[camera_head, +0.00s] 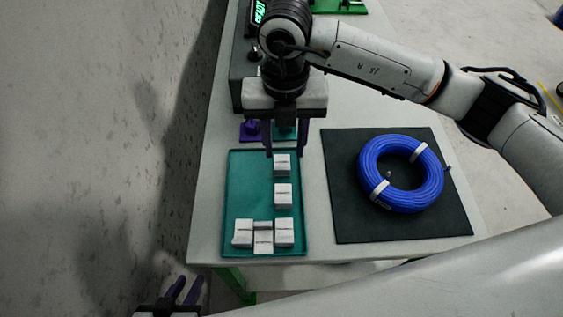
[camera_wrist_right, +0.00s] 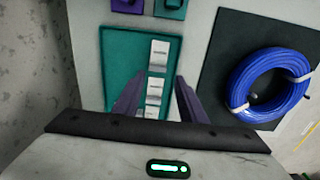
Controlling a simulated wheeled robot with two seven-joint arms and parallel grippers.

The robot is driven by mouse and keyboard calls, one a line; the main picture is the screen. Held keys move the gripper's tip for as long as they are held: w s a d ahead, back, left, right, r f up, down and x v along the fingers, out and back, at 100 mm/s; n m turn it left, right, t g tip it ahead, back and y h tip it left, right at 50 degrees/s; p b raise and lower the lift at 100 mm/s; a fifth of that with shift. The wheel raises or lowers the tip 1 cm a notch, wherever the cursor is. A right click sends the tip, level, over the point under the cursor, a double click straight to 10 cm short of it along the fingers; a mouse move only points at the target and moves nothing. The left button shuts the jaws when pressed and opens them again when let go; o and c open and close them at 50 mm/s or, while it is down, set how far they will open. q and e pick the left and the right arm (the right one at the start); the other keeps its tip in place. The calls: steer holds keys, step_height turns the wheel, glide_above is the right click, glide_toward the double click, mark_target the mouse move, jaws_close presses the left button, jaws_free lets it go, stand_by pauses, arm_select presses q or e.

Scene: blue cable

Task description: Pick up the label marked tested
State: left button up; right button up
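Several white labels lie in a teal tray (camera_head: 238,185). One label (camera_head: 282,165) is near the tray's far edge, one (camera_head: 283,195) is nearer, and a cluster (camera_head: 263,240) is at the near end. Their print is too small to read, so I cannot tell which is marked tested. My right gripper (camera_head: 282,154) points down over the far end of the tray, its fingers apart around the far label's position. In the right wrist view, the far label (camera_wrist_right: 160,52) shows beyond the open, empty fingers (camera_wrist_right: 158,78). My left gripper (camera_head: 191,279) is open and empty, off the table at bottom left.
A blue cable coil (camera_head: 370,160) with white ties lies on a black mat (camera_head: 345,215) right of the tray. Purple and teal blocks (camera_head: 249,130) stand behind the tray. A dark device (camera_head: 243,75) is at the back left. A wall (camera_head: 90,130) runs along the left.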

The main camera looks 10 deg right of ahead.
mark_target(282, 166)
steer(key=f, duration=0.4)
steer(key=f+p, duration=0.1)
steer(key=f, duration=0.1)
steer(key=shift+w+a+f, duration=0.15)
steer(key=shift+w+f, duration=0.1)
steer(key=shift+f, duration=0.1)
steer(key=c, duration=0.8)
